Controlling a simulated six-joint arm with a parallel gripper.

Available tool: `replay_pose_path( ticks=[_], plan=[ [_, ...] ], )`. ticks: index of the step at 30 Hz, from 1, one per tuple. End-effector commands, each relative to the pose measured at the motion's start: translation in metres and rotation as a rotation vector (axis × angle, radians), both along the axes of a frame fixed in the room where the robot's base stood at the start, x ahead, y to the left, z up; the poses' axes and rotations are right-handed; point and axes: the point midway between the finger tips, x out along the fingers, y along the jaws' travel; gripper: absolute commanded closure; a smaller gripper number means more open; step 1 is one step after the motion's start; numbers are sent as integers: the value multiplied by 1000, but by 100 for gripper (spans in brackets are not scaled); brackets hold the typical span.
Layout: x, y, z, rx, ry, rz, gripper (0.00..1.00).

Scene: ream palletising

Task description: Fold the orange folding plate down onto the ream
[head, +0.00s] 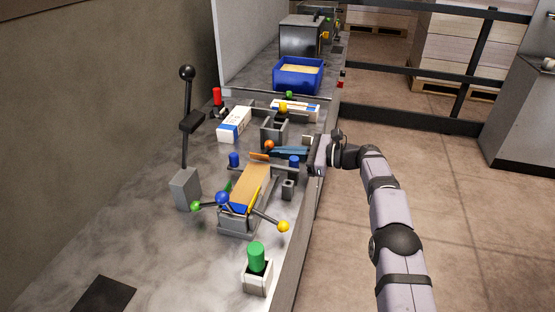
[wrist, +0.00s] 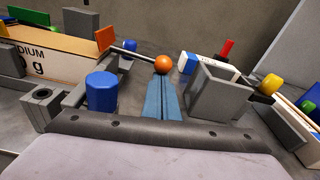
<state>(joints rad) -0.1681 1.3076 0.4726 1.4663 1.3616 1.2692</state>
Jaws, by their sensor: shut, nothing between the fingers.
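The ream (head: 251,186) is a brown pack lying in a grey fixture; its printed side (wrist: 55,62) shows at the left of the wrist view. The orange folding plate (head: 259,156) stands raised at the ream's far end; it also shows in the wrist view (wrist: 104,38). A dark rod runs from it to an orange ball knob (head: 269,145), seen in the wrist view (wrist: 163,64) too. My gripper (head: 276,150) has blue fingers, shut and empty, reaching in from the right. The fingertips (wrist: 163,77) are at the orange knob; I cannot tell whether they touch it.
Blue posts (head: 294,161) (wrist: 101,92) stand beside the ream. Levers with green, blue and yellow knobs (head: 283,226) are at the near end. A grey bracket (wrist: 222,90) stands right of my fingers. A white pack (head: 235,123) and blue bin (head: 298,75) lie farther back.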

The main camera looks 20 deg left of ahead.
Motion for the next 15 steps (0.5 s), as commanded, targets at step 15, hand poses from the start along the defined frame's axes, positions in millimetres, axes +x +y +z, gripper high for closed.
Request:
replay_pose_path(
  ticks=[15],
  plan=[
    [2,0,39,2,-496,1,100]
  ],
)
